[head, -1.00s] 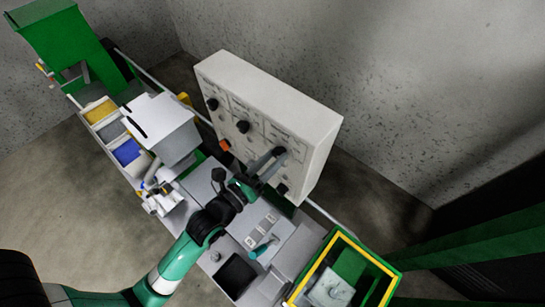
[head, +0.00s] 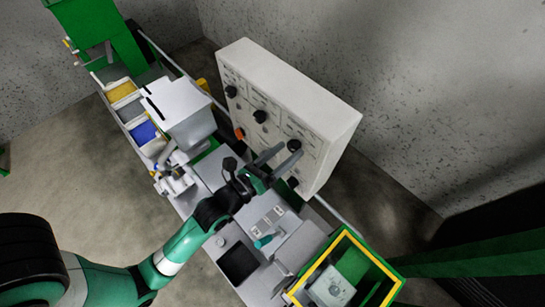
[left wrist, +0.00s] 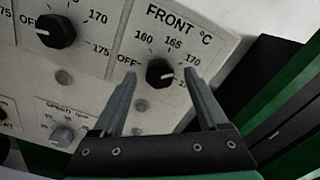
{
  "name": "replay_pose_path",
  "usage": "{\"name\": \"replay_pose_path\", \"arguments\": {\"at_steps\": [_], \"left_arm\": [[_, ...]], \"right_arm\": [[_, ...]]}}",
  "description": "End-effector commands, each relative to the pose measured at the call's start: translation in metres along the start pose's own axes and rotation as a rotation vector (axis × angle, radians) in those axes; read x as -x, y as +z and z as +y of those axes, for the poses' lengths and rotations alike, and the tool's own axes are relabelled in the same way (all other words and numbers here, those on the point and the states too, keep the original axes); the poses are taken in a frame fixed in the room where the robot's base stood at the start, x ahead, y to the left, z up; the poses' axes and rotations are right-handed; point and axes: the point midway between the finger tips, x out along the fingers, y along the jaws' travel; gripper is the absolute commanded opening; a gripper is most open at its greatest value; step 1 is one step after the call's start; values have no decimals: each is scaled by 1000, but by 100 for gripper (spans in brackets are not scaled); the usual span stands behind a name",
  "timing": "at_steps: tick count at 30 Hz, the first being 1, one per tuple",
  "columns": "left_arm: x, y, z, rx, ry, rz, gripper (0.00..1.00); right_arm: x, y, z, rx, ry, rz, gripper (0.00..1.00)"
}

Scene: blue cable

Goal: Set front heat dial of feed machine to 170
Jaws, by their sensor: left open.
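The front heat dial is a black round knob (left wrist: 160,72) under the label "FRONT °C" on a pale panel. OFF, 160, 165 and 170 are printed around it. Its exact setting is hard to read. In the head view this knob (head: 295,145) is at the panel's right side, by my fingertips. My left gripper (left wrist: 161,77) is open, with one finger on each side of the knob in the wrist view. Contact cannot be told. In the head view the left gripper (head: 288,153) reaches the panel from the lower left. My right gripper is not in view.
A similar black dial (left wrist: 55,31) sits left of the front dial, and a grey speed knob (left wrist: 63,138) is below it. The control panel (head: 310,95) stands upright behind the machine. An orange knob (head: 240,133) and a yellow-rimmed green bin (head: 345,238) are nearby.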

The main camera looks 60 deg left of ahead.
Motion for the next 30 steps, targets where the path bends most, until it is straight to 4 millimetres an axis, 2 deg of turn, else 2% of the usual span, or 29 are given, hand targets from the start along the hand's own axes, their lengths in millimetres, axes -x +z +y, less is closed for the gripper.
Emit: {"name": "replay_pose_path", "arguments": {"at_steps": [9,15,19,30], "left_arm": [[72,-4,2,-1,3,5,76],[103,-2,1,-1,1,3,76],[109,-1,0,0,1,2,76],[109,0,0,0,0,1,76]], "right_arm": [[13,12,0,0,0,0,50],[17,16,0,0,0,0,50],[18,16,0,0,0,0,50],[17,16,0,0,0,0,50]]}}
